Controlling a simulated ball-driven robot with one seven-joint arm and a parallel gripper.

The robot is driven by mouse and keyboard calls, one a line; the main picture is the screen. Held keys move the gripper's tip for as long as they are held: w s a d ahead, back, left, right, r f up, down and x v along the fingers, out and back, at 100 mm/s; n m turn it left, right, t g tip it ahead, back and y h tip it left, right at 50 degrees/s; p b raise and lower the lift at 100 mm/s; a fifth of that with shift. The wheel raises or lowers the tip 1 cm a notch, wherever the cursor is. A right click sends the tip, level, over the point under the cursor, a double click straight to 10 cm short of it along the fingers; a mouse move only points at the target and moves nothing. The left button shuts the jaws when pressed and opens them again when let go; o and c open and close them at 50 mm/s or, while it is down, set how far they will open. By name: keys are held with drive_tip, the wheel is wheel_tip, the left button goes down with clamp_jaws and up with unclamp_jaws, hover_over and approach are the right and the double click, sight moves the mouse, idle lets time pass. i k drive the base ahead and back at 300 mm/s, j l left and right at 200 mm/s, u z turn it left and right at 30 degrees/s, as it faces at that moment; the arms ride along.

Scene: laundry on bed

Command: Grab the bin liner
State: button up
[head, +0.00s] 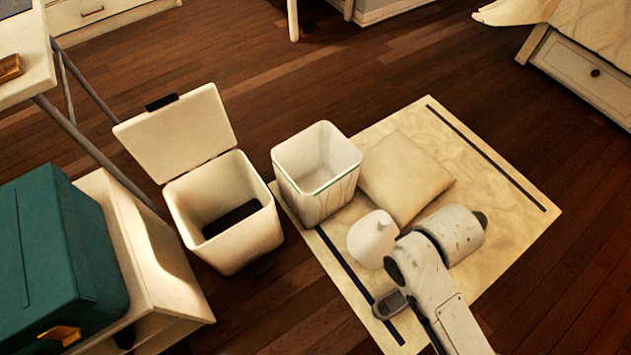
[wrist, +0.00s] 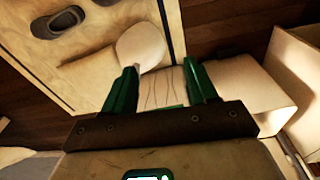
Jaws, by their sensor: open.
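The bin liner is, as far as I can tell, the pale square tub-like thing (head: 332,198) standing upright beside the lidded bin in the head view. It has a thin green line below its rim and dark crease-like lines on its wall. My gripper (wrist: 160,68) is open, its green fingers spread apart. In the wrist view the lined wall of the liner (wrist: 160,88) shows between the fingers. I cannot tell whether they touch it. In the head view my arm is at the lower right, but I cannot make out the fingers.
A white bin (head: 245,235) stands left of the liner with its lid raised. A cushion (head: 408,180), a white rounded object (head: 368,240) and a grey slipper (head: 388,305) lie on the pale mat (head: 510,225). A teal box (head: 60,255) is at left.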

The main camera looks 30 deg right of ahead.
sight(317, 170)
drive_tip(key=i+j+z, duration=0.1)
drive_tip(key=j, duration=0.25)
drive_tip(key=i+j+z, duration=0.1)
drive_tip(key=j, duration=0.25)
drive_tip(key=i+j+z, duration=0.1)
drive_tip(key=j, duration=0.3)
drive_tip(key=i+j+z, duration=0.15)
drive_tip(key=i+j, duration=0.15)
drive_tip(key=i, duration=0.2)
drive_tip(key=i+j+z, duration=0.15)
drive_tip(key=i+j, duration=0.2)
drive_tip(key=i, duration=0.15)
